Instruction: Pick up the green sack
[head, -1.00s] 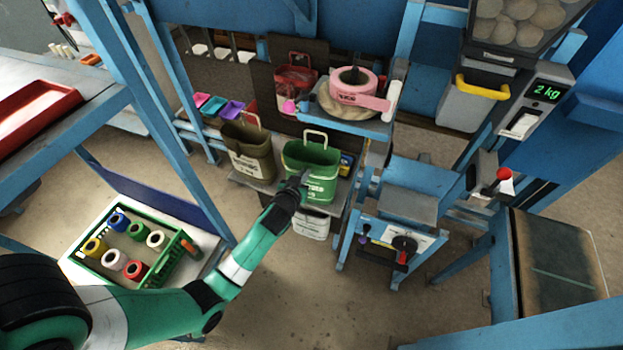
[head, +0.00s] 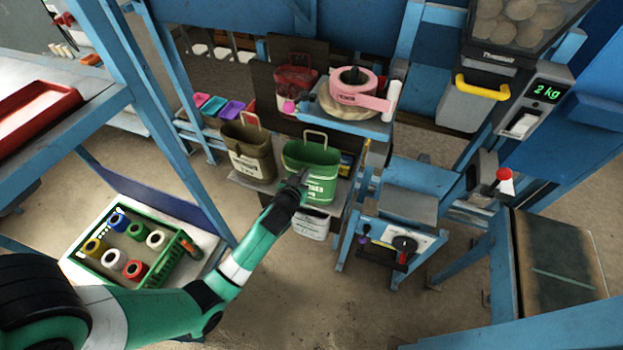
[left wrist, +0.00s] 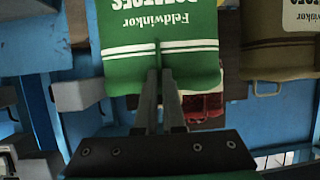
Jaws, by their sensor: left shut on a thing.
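The green sack (head: 318,186) stands open-topped on a small shelf, with its pale handle upright. My left gripper (head: 299,180) reaches it from the front left and is shut on its front side. In the left wrist view the green sack (left wrist: 185,25) shows upside down, with white lettering and two white stripes. There the fingers of the left gripper (left wrist: 158,85) are close together at the sack's edge, pinching its cloth. Their tips are partly hidden by the cloth. My right gripper is in neither view.
A brown sack (head: 247,150) stands just left of the green one. A red sack (head: 294,80) is behind, and a white one (head: 310,223) is below the shelf. A pink roll (head: 357,86) sits on a blue stand to the right. A green crate of spools (head: 103,262) lies lower left.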

